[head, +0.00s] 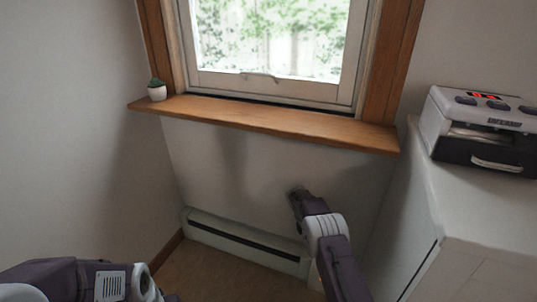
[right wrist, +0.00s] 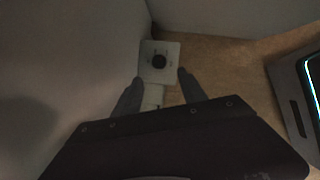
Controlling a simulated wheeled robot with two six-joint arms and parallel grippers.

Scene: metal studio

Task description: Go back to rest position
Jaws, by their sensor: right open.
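My right gripper (head: 296,192) is in front of the white wall below the window, above the baseboard heater. In the right wrist view its two dark fingers (right wrist: 160,77) are apart, with nothing held between them. Beyond the fingertips is a white plate with a round black knob (right wrist: 159,61); I cannot tell how far off it is. My left arm shows at the bottom left of the head view, but its gripper is out of the picture.
A wooden window sill (head: 262,122) juts out above my right gripper, with a small potted plant (head: 157,91) at its left end. The baseboard heater (head: 245,241) runs low along the wall. A white cabinet (head: 455,205) bearing a grey-and-black machine (head: 484,128) stands at the right.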

